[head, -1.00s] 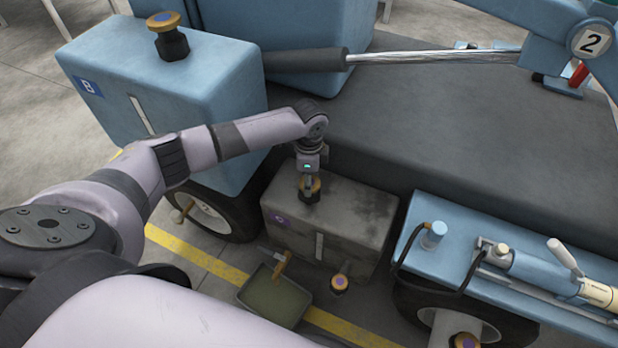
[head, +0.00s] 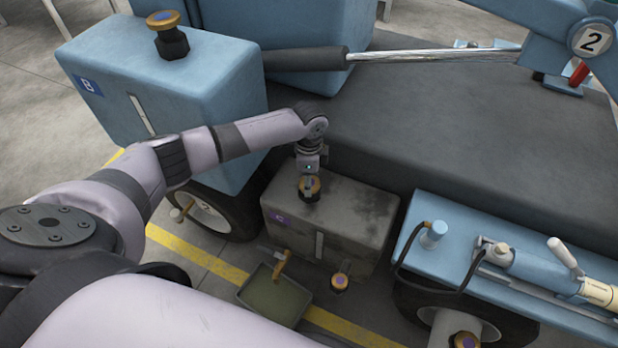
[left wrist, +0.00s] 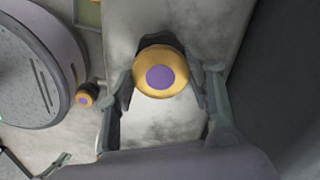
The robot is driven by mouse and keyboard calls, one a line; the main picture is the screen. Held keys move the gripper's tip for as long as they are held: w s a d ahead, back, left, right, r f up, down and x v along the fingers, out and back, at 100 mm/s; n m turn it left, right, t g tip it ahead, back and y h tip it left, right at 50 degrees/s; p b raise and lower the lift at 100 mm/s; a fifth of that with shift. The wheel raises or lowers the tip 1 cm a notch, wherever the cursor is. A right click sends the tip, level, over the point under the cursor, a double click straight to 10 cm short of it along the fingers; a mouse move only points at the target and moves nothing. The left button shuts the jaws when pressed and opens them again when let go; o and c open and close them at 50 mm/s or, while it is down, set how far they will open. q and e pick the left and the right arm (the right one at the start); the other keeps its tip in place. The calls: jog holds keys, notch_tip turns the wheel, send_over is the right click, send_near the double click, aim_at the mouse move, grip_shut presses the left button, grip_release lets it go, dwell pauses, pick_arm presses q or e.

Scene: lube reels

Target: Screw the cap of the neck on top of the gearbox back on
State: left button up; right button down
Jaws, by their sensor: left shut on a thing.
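The gearbox (head: 345,225) is a grey, stained box with a purple label, in the middle of the head view. Its cap (head: 309,187) is yellow-brown with a purple centre and sits at the dark neck on top; the cap also shows in the left wrist view (left wrist: 159,76). My left gripper (head: 309,180) points down from above with its fingers on either side of the cap, shut on it. The neck is mostly hidden under the cap, so I cannot tell how the threads sit. My right gripper is not in view.
A blue tank marked B (head: 150,90) with its own capped neck (head: 170,42) stands at the left. A drain tray (head: 273,300) and another yellow-and-purple cap (head: 340,281) are in front of the gearbox. A blue unit with a hose (head: 435,262) is at the right.

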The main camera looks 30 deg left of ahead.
pick_arm(q)
jog(key=shift+f, duration=0.2)
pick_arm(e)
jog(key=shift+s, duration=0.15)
pick_arm(q)
jog(key=shift+m, duration=0.4)
jog(key=shift+r+m, duration=0.1)
jog(key=shift+m, duration=0.4)
jog(key=shift+m+p, duration=0.4)
jog(key=shift+m, duration=1.3)
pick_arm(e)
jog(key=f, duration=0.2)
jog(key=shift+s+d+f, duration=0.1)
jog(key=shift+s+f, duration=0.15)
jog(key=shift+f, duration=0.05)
